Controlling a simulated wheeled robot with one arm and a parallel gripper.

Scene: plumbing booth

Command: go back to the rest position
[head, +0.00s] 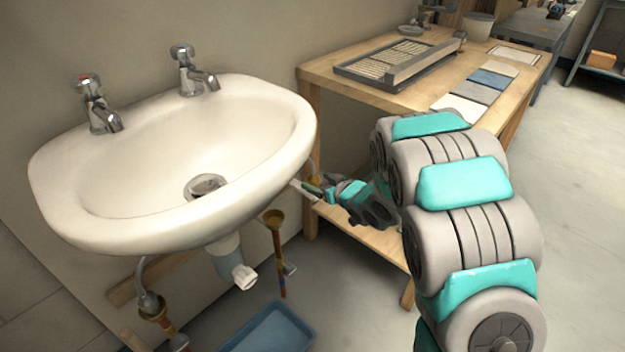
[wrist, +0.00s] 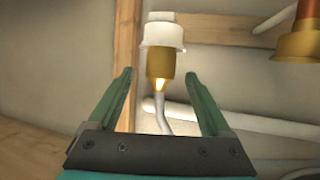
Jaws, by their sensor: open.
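My gripper (head: 308,190) reaches in beside the right edge of the white sink (head: 262,180), low and close to the wooden table. Ahead of the fingers is a pipe fitting (wrist: 161,60) with a white collar and a brass lower part. A thin grey pipe runs down from it. I cannot tell whether the fingers touch the fitting, but a gap shows on both sides.
A brass pipe end (wrist: 297,45) hangs at the right. Below the sink are the white drain outlet (head: 243,277), a brass funnel pipe (head: 276,222) and a blue tray (head: 270,335). The wooden table (head: 330,82) has a lower shelf beside my arm.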

